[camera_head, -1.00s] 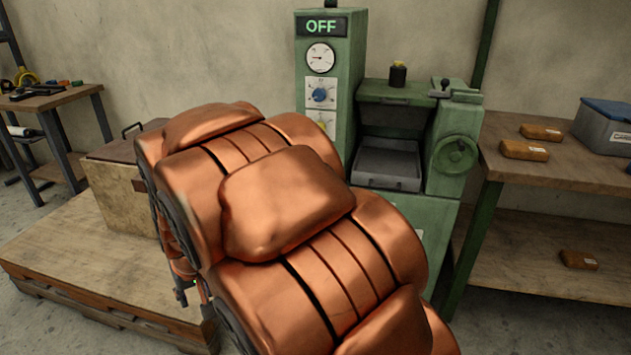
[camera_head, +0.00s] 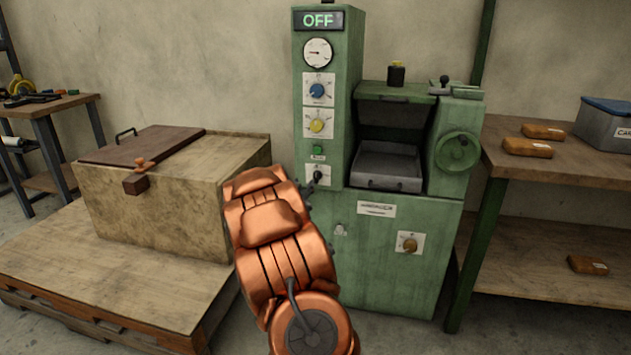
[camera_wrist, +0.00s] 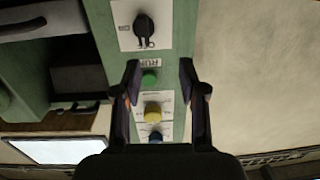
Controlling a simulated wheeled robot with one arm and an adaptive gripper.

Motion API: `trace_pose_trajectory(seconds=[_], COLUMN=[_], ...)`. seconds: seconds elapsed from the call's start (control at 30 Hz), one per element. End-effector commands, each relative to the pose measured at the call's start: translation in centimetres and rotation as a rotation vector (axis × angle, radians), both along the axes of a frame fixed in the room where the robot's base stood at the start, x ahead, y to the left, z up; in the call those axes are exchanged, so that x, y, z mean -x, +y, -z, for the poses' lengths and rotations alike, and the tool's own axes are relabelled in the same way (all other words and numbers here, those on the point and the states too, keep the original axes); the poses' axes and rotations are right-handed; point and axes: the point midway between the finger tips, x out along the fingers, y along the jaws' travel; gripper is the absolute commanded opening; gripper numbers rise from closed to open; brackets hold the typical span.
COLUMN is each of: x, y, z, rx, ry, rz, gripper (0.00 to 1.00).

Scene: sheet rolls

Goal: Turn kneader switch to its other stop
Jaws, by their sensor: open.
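The green kneader machine (camera_head: 385,270) stands at the back centre, its display (camera_head: 319,20) reading OFF. A black rotary switch (camera_head: 318,174) on a white plate sits low on its control column, below a green button (camera_head: 317,150). The switch (camera_wrist: 144,27) also shows at the top of the wrist view, its lever pointing toward the green button (camera_wrist: 149,79). My gripper (camera_wrist: 160,68) is open and empty, apart from the switch; its two dark fingers frame the button in that view. In the head view my copper arm hides most of my gripper.
Above the button are a yellow knob (camera_head: 317,123), a blue knob (camera_head: 318,91) and a gauge (camera_head: 318,52). A brown knob (camera_head: 409,243) sits on the lower front. A wooden chest (camera_head: 170,210) on a pallet stands left; a workbench (camera_head: 560,165) stands right.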

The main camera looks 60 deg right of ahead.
Motion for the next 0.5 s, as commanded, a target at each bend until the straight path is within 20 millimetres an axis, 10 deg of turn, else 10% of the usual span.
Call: trace_pose_trajectory(seconds=[0.5], x=[0.5], y=[-4.6], z=[0.2], rx=[0.056], ry=[-0.021], rz=[0.047], gripper=[0.42])
